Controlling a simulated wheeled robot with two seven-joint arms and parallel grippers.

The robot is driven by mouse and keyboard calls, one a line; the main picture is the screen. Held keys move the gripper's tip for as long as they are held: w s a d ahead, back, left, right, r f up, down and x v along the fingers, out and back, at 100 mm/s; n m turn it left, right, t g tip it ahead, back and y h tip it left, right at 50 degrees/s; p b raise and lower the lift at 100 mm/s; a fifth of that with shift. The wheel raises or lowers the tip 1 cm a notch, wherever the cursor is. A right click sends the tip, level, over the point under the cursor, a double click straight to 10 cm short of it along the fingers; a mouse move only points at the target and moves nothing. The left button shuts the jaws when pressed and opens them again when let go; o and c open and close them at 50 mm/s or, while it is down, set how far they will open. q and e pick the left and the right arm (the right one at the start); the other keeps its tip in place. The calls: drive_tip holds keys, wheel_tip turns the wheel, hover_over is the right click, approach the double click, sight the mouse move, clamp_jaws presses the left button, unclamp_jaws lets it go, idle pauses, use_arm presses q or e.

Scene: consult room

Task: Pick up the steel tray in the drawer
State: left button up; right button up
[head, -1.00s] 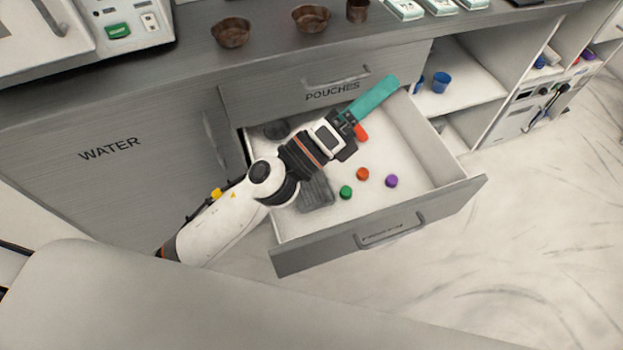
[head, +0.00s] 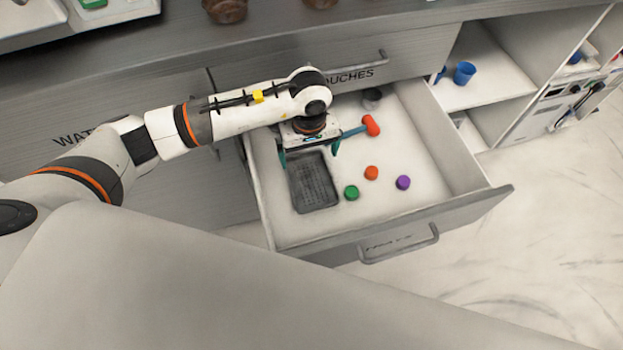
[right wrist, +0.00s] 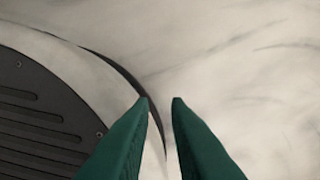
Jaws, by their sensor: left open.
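The steel tray (head: 316,190) is a dark grey rectangular tray lying flat in the open drawer (head: 410,208), at its left side. My left gripper (head: 309,153) is over the tray's far end, pointing down, with its green fingers spread apart about as wide as the tray. Nothing shows held in it. The gripper and wrist hide the area just behind the tray; I cannot tell whether the fingers touch it. My right gripper (right wrist: 160,100) shows in the right wrist view, its green fingers apart with only pale floor between them.
In the drawer are a red-headed hammer (head: 372,126) with a blue handle, a dark round container (head: 371,95), and green (head: 351,192), orange (head: 371,172) and purple (head: 403,182) caps. The pouches drawer front (head: 400,57) is above.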

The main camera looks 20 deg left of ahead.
use_arm(q)
hover_over(311, 183)
wheel_tip(311, 183, down, 5)
drive_tip(key=shift+a+r, duration=0.1)
drive_tip(key=shift+a, duration=0.05)
wheel_tip(311, 183, down, 4)
drive_tip(key=shift+f+b, duration=0.1)
drive_tip(key=shift+b, duration=0.2)
drive_tip(key=shift+f, duration=0.55)
drive_tip(key=c, duration=0.7)
use_arm(e)
drive_tip(key=shift+w+a+r, duration=0.1)
drive_tip(key=shift+w+r, duration=0.75)
